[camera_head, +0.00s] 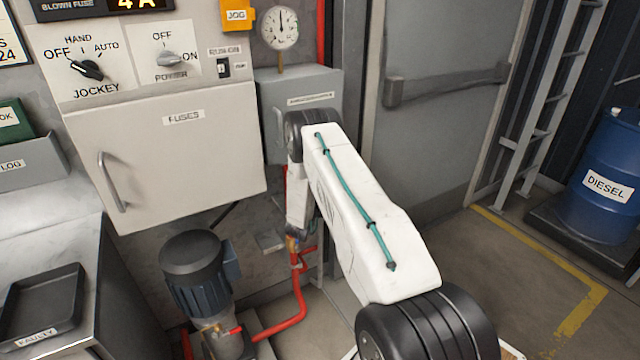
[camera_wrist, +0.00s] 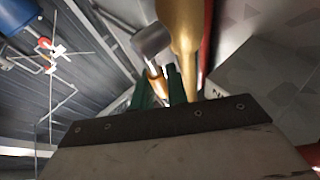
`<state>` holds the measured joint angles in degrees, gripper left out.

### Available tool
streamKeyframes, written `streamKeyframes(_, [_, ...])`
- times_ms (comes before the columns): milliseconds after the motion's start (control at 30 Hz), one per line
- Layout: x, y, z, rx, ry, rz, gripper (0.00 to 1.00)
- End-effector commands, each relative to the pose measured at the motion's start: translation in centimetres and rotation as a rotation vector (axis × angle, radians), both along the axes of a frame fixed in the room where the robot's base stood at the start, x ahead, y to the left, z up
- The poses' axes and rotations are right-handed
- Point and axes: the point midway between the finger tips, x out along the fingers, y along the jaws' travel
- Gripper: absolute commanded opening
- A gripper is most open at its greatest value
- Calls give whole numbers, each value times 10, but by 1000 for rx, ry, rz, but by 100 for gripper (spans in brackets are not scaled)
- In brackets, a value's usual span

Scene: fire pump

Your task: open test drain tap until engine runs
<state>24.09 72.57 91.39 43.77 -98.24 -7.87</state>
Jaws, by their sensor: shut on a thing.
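My gripper (camera_wrist: 162,88) has two green fingers, shown close together in the wrist view around a small brass-orange piece (camera_wrist: 156,79), apparently part of the test drain tap. A grey rounded end (camera_wrist: 152,42) shows just beyond the fingers, and a thick brass pipe (camera_wrist: 184,35) runs beside them. In the head view my white arm reaches to the wall below the grey box, and my gripper (camera_head: 292,232) points down at a small brass fitting (camera_head: 291,244) above the red pipe (camera_head: 293,312). The arm hides part of this area. How far the tap is turned cannot be told.
A round gauge (camera_head: 280,28) sits above the grey box (camera_head: 310,85), needle pointing up. The fuses cabinet (camera_head: 165,145) and motor pump (camera_head: 198,280) stand left of my arm. A grey door (camera_head: 445,100), ladder (camera_head: 540,100) and blue diesel drum (camera_head: 605,185) are right. Floor before the door is clear.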

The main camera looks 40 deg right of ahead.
Motion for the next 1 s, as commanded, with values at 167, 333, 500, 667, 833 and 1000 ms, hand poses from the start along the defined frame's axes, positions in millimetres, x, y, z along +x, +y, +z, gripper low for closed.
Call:
streamKeyframes(167, [0, -1, 1, 1, -3, 0, 24])
streamKeyframes(333, [1, 0, 0, 1, -2, 0, 24])
streamKeyframes(500, [-1, 10, -3, 2, -2, 3, 24])
streamKeyframes(667, [-9, 34, -12, 2, 0, 4, 24])
streamKeyframes(833, [-18, 58, -22, 1, -1, 4, 24])
streamKeyframes(1000, [-23, 68, -26, 1, -1, 2, 24])
